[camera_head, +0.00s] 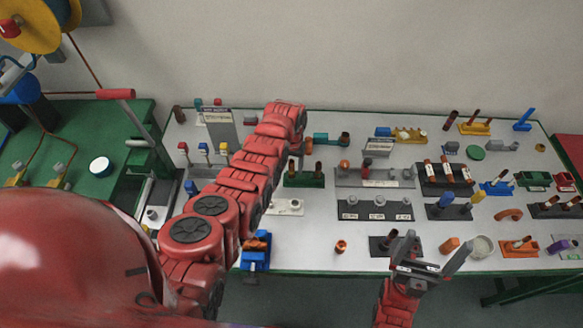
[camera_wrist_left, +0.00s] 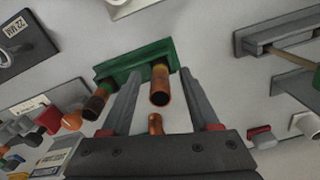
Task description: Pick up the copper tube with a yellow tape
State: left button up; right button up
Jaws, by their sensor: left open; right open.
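A green holder (camera_head: 304,181) stands mid-table with two copper tubes in it, a left one (camera_head: 291,167) and a right one (camera_head: 318,168). In the left wrist view the holder (camera_wrist_left: 133,60) shows with the right tube (camera_wrist_left: 160,86) between my left fingers, and the darker left tube (camera_wrist_left: 95,103) outside them. A short copper piece (camera_wrist_left: 155,124) shows nearer the palm. My right gripper (camera_head: 432,252) is open and empty at the front edge.
The grey table (camera_head: 310,250) is crowded with holders and fittings. A blue vise (camera_head: 256,252) stands at the front, a black plate with three fittings (camera_head: 374,210) right of the green holder. A green bench (camera_head: 75,125) with a yellow reel (camera_head: 38,25) above it is at the left.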

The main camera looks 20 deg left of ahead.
pick_arm(q)
jog(key=shift+w+f, duration=0.1)
jog(key=shift+f, duration=0.9)
jog(key=shift+r, duration=0.1)
grip_shut()
